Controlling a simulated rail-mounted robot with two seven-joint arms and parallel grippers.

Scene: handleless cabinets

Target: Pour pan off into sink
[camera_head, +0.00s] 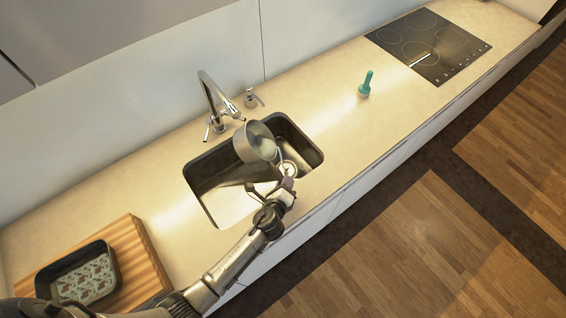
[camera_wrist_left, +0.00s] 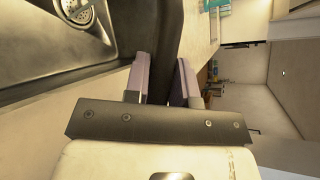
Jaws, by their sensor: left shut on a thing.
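The metal pan (camera_head: 252,143) is over the back part of the sink (camera_head: 215,172), tilted well over on its side. I cannot tell what, if anything, is inside it. My left gripper (camera_head: 284,188) is above the sink's front edge, shut on the pan's handle. In the left wrist view, the dark handle (camera_wrist_left: 166,40) runs between the fingers of this gripper (camera_wrist_left: 163,80). The pan's body is out of that view. The round drain (camera_wrist_left: 76,9) shows in the sink basin at its upper left. My right gripper is not in view.
The faucet (camera_head: 214,100) and a soap dispenser (camera_head: 252,98) stand behind the sink, close to the pan. A wooden board (camera_head: 150,272) with a black tray (camera_head: 112,262) is at left. A teal object (camera_head: 365,84) stands at right, before the cooktop (camera_head: 428,45). The counter between is clear.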

